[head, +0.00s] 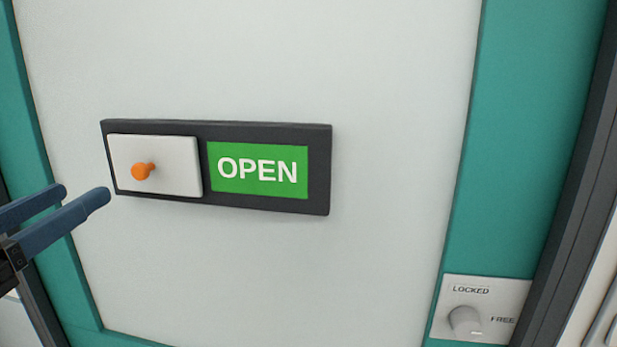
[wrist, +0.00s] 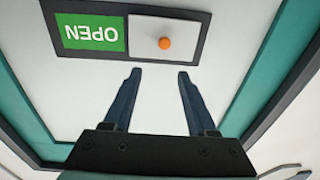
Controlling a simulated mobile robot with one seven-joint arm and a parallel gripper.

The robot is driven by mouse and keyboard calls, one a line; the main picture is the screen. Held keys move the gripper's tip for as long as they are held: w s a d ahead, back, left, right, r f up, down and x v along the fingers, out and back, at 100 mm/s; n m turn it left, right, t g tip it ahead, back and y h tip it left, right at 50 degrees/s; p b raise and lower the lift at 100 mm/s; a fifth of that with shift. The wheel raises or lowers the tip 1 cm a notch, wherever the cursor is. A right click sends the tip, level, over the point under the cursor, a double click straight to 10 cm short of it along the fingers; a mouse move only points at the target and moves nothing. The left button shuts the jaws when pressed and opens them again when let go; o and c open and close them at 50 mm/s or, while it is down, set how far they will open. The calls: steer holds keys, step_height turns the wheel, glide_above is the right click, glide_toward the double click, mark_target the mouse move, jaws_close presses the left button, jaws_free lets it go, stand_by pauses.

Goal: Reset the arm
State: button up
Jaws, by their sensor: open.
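My gripper (head: 85,193) comes in from the left edge in the head view, its two blue fingers apart with nothing between them. It also shows in the wrist view (wrist: 160,75), open, with its fingertips just short of the sign's edge. The sign is a dark frame (head: 321,170) on a pale panel. A white sliding cover (head: 178,165) with an orange knob (head: 143,171) sits on its left side, and a green OPEN label (head: 258,170) shows on the right. In the head view the fingers are apart from the knob, to its lower left.
The pale panel (head: 290,270) has a teal border (head: 520,130). A white plate with a round knob (head: 465,321), marked LOCKED and FREE, is at the lower right. A dark vertical edge (head: 575,190) runs down the right. The panel around the sign is clear.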

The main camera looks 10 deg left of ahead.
steer(key=w+d+r+t+y, duration=0.15)
steer(key=w+d+r, duration=0.35)
steer(key=d, duration=0.5)
steer(key=s+d+r+t, duration=0.2)
steer(key=d+r, duration=0.1)
steer(key=d, duration=0.3)
steer(key=s+d+r+t+h, duration=0.1)
steer(key=s+d+r+t, duration=0.1)
steer(key=d, duration=0.4)
steer(key=s+d+r+t+h, duration=0.1)
steer(key=s+d+r+t, duration=0.1)
steer(key=d, duration=0.4)
step_height(320, 180, up, 2)
steer(key=shift+s+d+r+t, duration=0.25)
steer(key=shift+s+t, duration=0.1)
steer(key=shift+t, duration=0.4)
